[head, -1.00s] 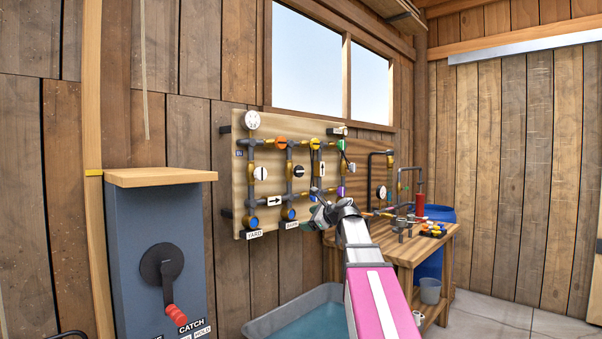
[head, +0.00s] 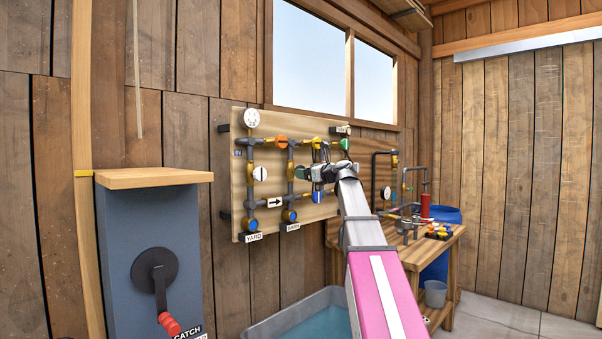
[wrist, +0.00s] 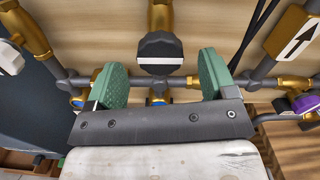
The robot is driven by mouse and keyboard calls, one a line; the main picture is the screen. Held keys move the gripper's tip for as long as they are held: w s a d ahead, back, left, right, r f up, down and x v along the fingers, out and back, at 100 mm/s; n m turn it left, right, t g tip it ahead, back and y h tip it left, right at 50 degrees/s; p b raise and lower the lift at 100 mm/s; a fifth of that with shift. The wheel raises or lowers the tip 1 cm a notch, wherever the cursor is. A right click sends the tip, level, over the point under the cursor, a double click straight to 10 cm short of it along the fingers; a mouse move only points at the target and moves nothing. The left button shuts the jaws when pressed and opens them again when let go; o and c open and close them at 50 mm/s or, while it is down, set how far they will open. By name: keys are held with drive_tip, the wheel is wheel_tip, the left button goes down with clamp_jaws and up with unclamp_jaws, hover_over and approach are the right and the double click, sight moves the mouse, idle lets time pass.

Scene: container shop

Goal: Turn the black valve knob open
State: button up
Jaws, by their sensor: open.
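The black valve knob (wrist: 160,52) has a white stripe and sits on a brass fitting of a pipe. In the wrist view its stripe lies across the picture, crosswise to the upright pipe. My gripper (wrist: 160,72) is open, with one green finger on either side below the knob's middle; the knob shows between and just beyond the fingertips. I cannot tell how near the tips are in depth.
The wooden board (head: 239,185) carries other knobs close by: white (head: 260,174), orange (head: 281,141) and green (head: 343,145). A yellow arrow fitting (wrist: 298,35) is right in the wrist view. A water trough (head: 270,328) stands below; a workbench (head: 452,240) is right.

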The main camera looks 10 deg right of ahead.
drive_tip(key=shift+x, duration=1.85)
drive_tip(key=c, duration=0.9)
drive_tip(key=shift+c, duration=0.2)
